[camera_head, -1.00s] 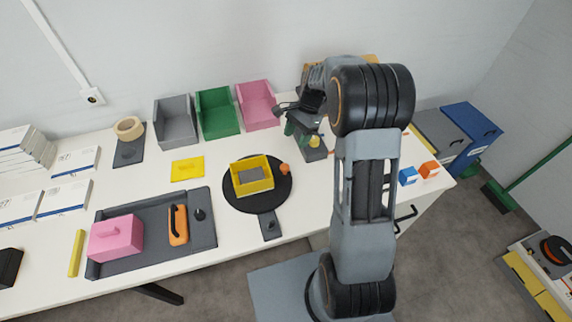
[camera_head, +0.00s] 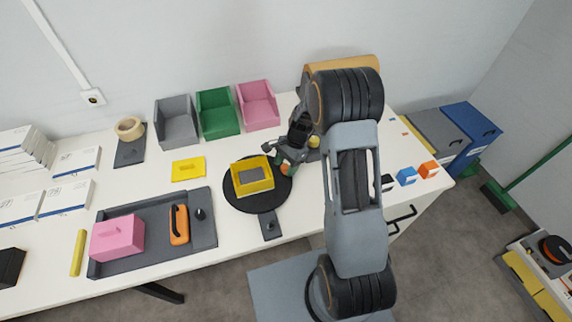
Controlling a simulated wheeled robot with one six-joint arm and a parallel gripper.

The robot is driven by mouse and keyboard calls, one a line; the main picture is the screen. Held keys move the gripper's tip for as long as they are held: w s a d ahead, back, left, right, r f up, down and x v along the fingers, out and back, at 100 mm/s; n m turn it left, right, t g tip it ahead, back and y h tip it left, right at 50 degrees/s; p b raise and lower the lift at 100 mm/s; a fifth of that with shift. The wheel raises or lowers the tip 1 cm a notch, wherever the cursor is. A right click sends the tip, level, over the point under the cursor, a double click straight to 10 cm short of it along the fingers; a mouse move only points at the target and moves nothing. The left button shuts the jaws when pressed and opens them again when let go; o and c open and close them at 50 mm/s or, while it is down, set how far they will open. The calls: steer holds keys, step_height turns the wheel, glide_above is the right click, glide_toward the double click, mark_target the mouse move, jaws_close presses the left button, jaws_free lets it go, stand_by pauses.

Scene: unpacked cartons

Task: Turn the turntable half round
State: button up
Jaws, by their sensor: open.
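The turntable (camera_head: 246,204) is a black round disc on the white table, with a short tab (camera_head: 270,226) pointing toward the front edge. A yellow open box (camera_head: 252,176) with a grey patch inside stands on it. A small orange knob (camera_head: 286,169) is at the disc's right rim.
Grey, green and pink bins (camera_head: 258,105) stand behind the turntable. A dark tray (camera_head: 150,262) with a pink block and an orange-handled item lies to the left. A yellow plate (camera_head: 188,168) lies nearby. Blue and orange small pieces (camera_head: 407,176) lie at the right.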

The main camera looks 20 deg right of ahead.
steer(key=shift+c, duration=0.2)
jaws_close()
stand_by(0.3)
steer(key=shift+w, duration=0.15)
